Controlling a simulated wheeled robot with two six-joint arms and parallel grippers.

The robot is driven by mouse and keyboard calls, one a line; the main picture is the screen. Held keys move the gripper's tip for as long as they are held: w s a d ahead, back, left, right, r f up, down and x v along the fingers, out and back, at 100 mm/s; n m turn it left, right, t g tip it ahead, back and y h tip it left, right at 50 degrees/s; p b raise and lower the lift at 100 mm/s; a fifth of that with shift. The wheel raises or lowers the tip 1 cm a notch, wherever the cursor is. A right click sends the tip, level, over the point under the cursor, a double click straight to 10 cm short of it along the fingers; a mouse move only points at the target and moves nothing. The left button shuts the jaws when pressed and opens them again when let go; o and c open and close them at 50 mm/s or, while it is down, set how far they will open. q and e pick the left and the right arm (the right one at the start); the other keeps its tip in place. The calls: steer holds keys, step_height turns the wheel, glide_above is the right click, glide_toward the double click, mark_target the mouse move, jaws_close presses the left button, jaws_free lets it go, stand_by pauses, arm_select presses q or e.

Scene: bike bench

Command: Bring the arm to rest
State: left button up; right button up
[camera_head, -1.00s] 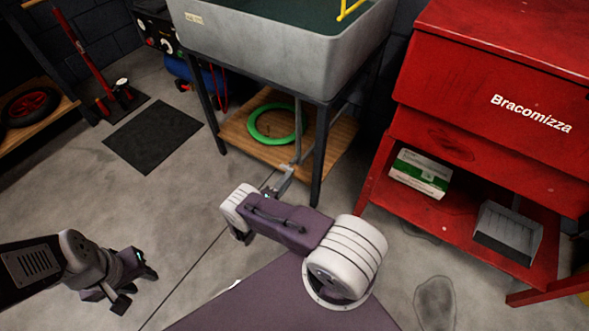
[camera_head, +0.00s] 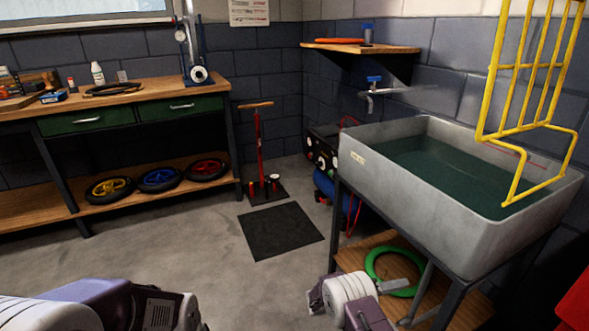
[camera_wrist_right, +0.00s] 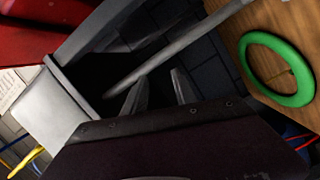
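My right gripper (camera_head: 408,300) is low at the bottom right of the head view, in front of the shelf under the sink. In the right wrist view its two fingers (camera_wrist_right: 158,82) stand apart with nothing between them, so it is open and empty. My left arm's links (camera_head: 100,305) show at the bottom left of the head view. The left gripper itself is out of the picture.
The grey sink (camera_head: 430,205) stands on dark legs, with a yellow rack (camera_head: 525,95) above it. A green ring (camera_head: 375,268) lies on its wooden lower shelf (camera_head: 352,255). A workbench (camera_head: 150,90) is at the left.

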steer(key=s+d+r+m+g+y+p, duration=0.2)
steer(key=s+r+m+g+y, duration=0.4)
steer(key=s+r, duration=0.7)
steer(key=s+a+f+n+t+y, duration=0.35)
steer(key=s+a+n+y, duration=0.25)
steer(key=s+a+y, duration=0.8)
steer(key=w+a+r+n+h+p, duration=0.1)
steer(key=r+p, duration=1.7)
steer(key=p, duration=0.1)
steer(key=w+a+r+n+h+p, duration=0.1)
steer(key=w+r+p, duration=0.1)
steer(key=r+p, duration=1.7)
steer(key=shift+w+a+r+h+p, duration=0.2)
steer(key=shift+w+r+h+p, duration=0.1)
steer(key=shift+h+p, duration=0.1)
